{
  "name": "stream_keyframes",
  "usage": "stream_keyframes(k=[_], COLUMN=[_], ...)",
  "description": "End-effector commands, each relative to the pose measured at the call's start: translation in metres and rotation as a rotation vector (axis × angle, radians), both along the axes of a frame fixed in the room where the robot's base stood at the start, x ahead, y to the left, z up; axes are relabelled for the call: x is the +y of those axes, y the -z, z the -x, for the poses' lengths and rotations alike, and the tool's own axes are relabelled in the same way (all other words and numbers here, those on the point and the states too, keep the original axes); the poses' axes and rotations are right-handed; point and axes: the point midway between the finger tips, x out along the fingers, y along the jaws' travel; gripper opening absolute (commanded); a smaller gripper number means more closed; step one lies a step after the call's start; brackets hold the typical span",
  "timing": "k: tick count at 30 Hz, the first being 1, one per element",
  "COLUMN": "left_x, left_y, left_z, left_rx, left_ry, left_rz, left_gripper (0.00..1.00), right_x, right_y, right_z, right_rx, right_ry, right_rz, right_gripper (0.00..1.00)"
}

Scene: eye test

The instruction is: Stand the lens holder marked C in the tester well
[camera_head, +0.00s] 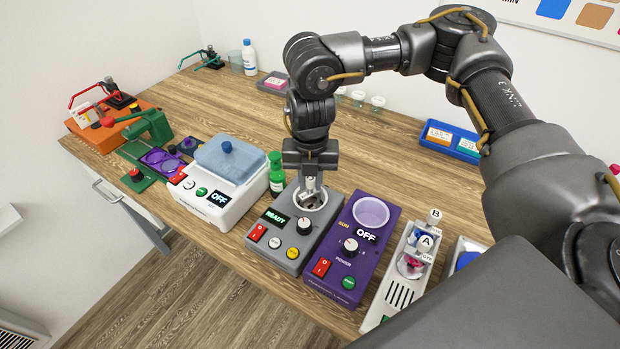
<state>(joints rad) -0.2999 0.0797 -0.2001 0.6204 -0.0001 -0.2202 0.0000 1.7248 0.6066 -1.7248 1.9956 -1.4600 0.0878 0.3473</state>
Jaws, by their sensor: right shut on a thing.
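My right gripper (310,183) points straight down over the round well of the grey tester (282,228), whose display reads READY. It is shut on a small lens holder, mostly hidden by the fingers; no letter on it can be read. The fingertips are at the well's pale ring (321,204); I cannot tell whether the holder touches the well floor. Two round white tags, A (425,241) and B (434,215), stand on holders in the pale rack (400,293) to the right. My left gripper is not in view.
A purple box (338,266) with a round bowl and OFF display stands close right of the tester. A green bottle (277,178) and a white machine with a blue lid (229,160) stand left. A blue tray (452,140) lies behind. Bare wood shows at the back middle.

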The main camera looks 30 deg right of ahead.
Motion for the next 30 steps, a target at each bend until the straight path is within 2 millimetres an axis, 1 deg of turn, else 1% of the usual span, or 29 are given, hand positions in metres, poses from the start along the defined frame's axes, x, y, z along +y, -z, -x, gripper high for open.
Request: stream_keyframes(k=[5, 6, 11, 16, 17, 20, 30], left_x=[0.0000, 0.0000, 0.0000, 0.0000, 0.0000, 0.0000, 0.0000], left_y=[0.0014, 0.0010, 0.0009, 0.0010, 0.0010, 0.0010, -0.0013], left_z=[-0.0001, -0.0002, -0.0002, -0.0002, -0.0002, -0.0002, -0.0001], left_rx=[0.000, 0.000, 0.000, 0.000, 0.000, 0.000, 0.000], left_ry=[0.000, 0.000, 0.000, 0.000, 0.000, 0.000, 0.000], left_rz=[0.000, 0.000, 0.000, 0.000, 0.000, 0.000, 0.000], left_gripper=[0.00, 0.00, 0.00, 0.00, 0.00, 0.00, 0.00], right_x=[0.0001, 0.0002, 0.0001, 0.0001, 0.0001, 0.0001, 0.0001], right_y=[0.0025, 0.0019, 0.0018, 0.0018, 0.0019, 0.0019, -0.0005], right_z=[-0.0001, -0.0001, -0.0001, -0.0001, -0.0001, -0.0001, -0.0001], right_rx=[0.000, 0.000, 0.000, 0.000, 0.000, 0.000, 0.000], right_ry=[0.000, 0.000, 0.000, 0.000, 0.000, 0.000, 0.000], right_rz=[0.000, 0.000, 0.000, 0.000, 0.000, 0.000, 0.000], right_gripper=[0.00, 0.27, 0.47, 0.47, 0.48, 0.61, 0.61])
